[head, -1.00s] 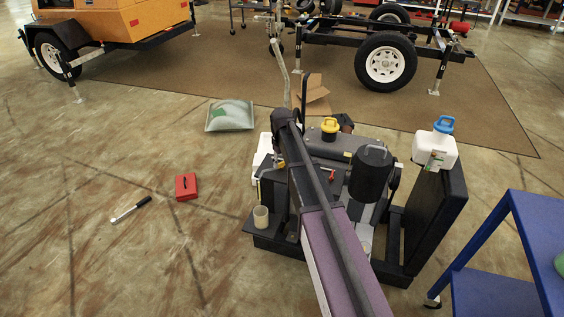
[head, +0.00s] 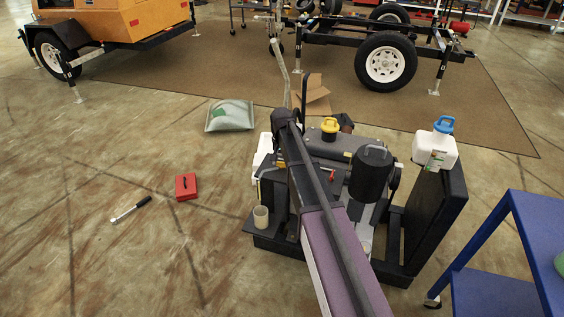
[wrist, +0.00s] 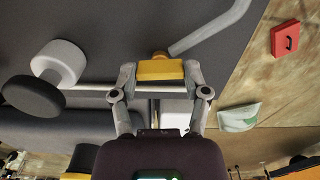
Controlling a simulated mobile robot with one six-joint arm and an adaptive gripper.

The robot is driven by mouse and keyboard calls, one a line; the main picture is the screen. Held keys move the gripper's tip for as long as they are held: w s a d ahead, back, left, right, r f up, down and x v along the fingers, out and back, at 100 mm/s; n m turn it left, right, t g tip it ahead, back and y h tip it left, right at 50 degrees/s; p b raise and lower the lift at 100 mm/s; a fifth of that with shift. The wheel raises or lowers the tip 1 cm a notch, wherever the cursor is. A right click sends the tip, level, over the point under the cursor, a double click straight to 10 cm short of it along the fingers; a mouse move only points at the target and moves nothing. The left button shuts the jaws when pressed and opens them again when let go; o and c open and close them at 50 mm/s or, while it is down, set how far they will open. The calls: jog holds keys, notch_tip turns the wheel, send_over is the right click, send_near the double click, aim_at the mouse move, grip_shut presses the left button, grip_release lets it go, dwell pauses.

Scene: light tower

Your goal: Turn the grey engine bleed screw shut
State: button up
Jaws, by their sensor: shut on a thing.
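The grey engine (head: 333,146) stands on the floor in the head view, partly hidden behind my arm. In the wrist view my gripper (wrist: 160,80) is shut on a yellow block with a brass end (wrist: 160,56), which appears to be the bleed screw. Both fingers touch the block's sides. A grey bent pipe (wrist: 210,30) runs from near the brass end to the upper right. The screw's thread and seat are hidden. In the head view my gripper is hidden behind my arm and the engine.
A white cylinder with a black end (wrist: 62,62) lies left of my fingers in the wrist view. In the head view a white jug with a blue cap (head: 435,150) stands on the right, near a blue table (head: 500,290). A red box (head: 186,186) lies on open floor.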

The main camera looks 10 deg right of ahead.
jog(key=shift+s+m, duration=0.1)
jog(key=shift+m, duration=0.4)
jog(key=o, duration=1.2)
jog(key=shift+c, duration=0.2)
jog(key=shift+n, duration=0.3)
